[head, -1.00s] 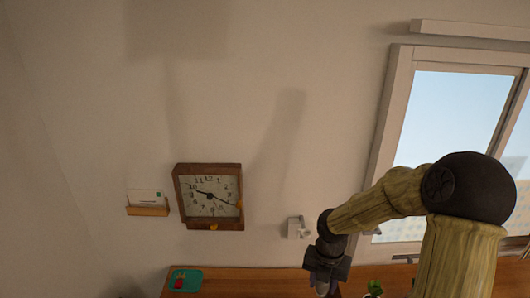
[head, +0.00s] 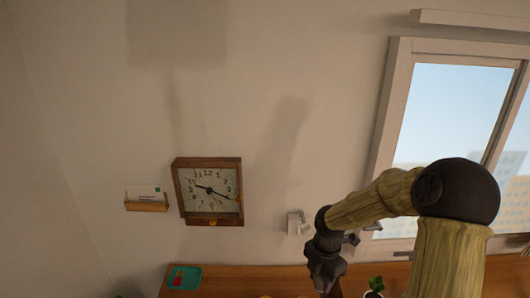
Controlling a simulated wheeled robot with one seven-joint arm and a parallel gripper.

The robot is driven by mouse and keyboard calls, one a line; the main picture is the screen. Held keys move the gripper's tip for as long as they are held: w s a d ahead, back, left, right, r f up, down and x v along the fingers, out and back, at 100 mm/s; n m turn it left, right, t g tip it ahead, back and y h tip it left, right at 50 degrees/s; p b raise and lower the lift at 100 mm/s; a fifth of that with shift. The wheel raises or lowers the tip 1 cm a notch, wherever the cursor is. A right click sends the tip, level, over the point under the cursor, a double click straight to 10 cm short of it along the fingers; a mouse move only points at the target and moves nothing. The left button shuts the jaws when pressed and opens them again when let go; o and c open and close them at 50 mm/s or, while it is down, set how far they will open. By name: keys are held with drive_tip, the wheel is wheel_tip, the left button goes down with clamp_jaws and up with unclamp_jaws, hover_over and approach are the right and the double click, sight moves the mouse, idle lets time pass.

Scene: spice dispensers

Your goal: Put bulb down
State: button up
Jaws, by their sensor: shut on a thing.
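My gripper (head: 325,283) is in the head view at the bottom, right of the middle, pointing down over the wooden table (head: 235,278). It is shut on the bulb. The bulb itself is hidden by the gripper and the lower edge of the picture, so its shape and its gap to the table cannot be made out.
A green tray (head: 194,283) with a small red thing on it lies on the table at the left. A potted plant (head: 374,287) stands just right of my gripper. A clock (head: 209,191), a card holder (head: 147,204) and a white fixture (head: 296,223) are on the wall.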

drive_tip(key=w+f+m+b, duration=0.5)
drive_tip(key=f+m+b, duration=0.1)
drive_tip(key=m, duration=0.6)
drive_tip(key=w+f+m+b, duration=0.5)
drive_tip(key=f+m+b, duration=0.2)
drive_tip(key=m, duration=0.5)
wheel_tip(320, 180, down, 2)
drive_tip(key=shift+f+m, duration=0.1)
drive_tip(key=shift+m, duration=0.2)
drive_tip(key=shift+s, duration=0.1)
drive_tip(key=s+f, duration=0.4)
drive_tip(key=f, duration=0.5)
drive_tip(key=s+f, duration=0.5)
drive_tip(key=f, duration=0.4)
drive_tip(key=shift+s, duration=0.15)
drive_tip(key=shift+s, duration=0.15)
